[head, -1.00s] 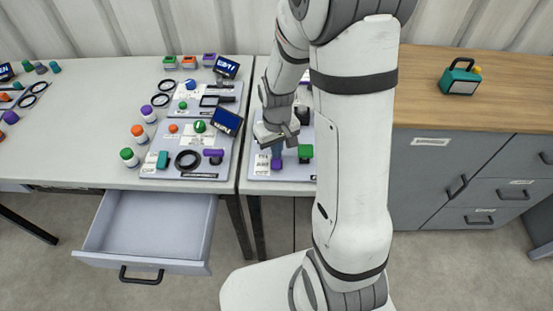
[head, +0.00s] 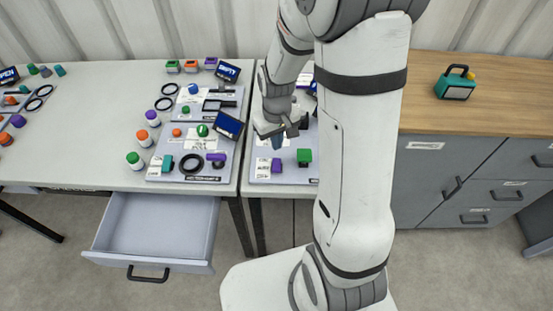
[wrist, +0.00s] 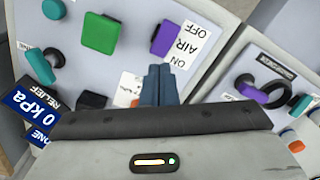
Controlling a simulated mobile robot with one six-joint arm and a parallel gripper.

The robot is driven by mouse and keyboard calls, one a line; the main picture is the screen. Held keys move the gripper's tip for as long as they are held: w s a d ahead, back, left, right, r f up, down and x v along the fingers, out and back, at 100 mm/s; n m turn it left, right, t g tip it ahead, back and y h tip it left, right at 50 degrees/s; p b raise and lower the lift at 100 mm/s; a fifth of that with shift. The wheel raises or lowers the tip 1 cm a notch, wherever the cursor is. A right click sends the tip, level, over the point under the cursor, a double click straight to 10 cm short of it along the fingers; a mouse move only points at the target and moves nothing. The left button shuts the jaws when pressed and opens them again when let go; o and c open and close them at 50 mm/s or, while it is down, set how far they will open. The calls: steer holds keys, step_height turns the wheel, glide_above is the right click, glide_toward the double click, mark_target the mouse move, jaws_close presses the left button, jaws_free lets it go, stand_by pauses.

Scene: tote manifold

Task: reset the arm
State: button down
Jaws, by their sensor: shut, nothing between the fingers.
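My gripper (head: 277,142) is over the right-hand grey panel (head: 262,172), with its fingers pointing down. In the wrist view its two blue-grey fingers (wrist: 160,84) are together with nothing between them. A purple block (head: 277,165) and a green block (head: 304,156) sit on the panel just below the gripper. In the wrist view the purple block (wrist: 167,38) lies beside an ON/AIR/OFF label, and the fingers appear apart from it. My arm hides the right part of this panel in the head view.
A display reading 0 kPa (wrist: 40,105) is close to the gripper in the wrist view. Left are a second panel (head: 215,165), several capped bottles and an open, empty-looking drawer (head: 155,225). A teal lantern-like box (head: 456,84) stands on the wooden cabinet top (head: 490,110).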

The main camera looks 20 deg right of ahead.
steer(key=shift+r, duration=0.55)
steer(key=s+r+m+t, duration=0.2)
steer(key=s+r+t, duration=0.1)
steer(key=s+r, duration=1.1)
steer(key=v, duration=0.3)
steer(key=shift+w, duration=0.25)
